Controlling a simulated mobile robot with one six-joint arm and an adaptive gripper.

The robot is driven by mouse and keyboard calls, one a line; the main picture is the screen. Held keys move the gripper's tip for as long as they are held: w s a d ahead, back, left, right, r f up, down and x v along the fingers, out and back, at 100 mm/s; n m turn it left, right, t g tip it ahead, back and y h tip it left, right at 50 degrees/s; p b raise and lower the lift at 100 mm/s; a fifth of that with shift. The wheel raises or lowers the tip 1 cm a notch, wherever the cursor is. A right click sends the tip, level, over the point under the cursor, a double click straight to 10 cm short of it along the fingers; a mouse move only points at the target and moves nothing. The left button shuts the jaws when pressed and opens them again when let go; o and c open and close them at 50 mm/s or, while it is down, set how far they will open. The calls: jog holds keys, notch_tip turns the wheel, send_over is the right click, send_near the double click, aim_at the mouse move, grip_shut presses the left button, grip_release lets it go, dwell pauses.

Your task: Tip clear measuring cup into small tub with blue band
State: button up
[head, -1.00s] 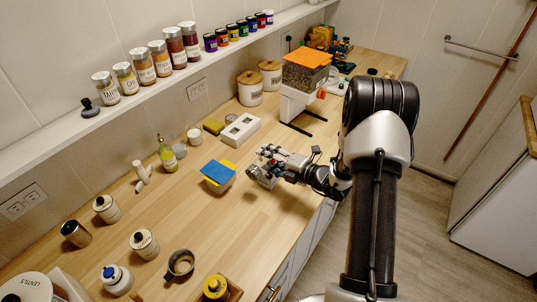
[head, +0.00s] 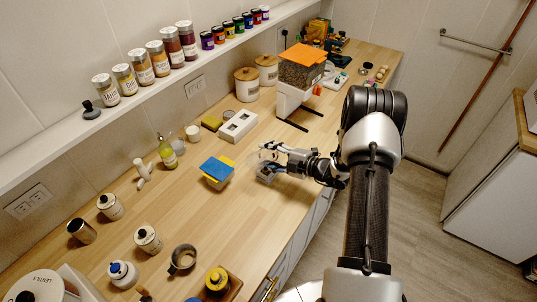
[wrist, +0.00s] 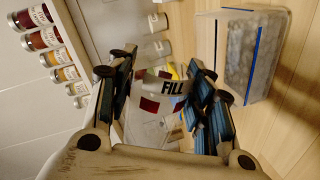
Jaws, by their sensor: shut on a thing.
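My gripper (head: 276,153) is shut on the clear measuring cup (head: 267,155), held above the counter's front part. In the wrist view the cup (wrist: 150,100), with a "FILL" mark and red squares, sits between the two fingers (wrist: 163,92). The cup's contents cannot be made out.
A white holder (head: 238,126) and an orange-topped hopper (head: 300,75) stand farther back. Several jars and bottles fill the left counter. Bare wood (head: 240,215) lies in front of the block.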

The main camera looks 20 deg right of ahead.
jog(key=shift+r, duration=0.1)
dwell(0.3)
jog(key=shift+r+p, duration=1.7)
jog(key=shift+r, duration=0.25)
jog(key=shift+f, duration=0.1)
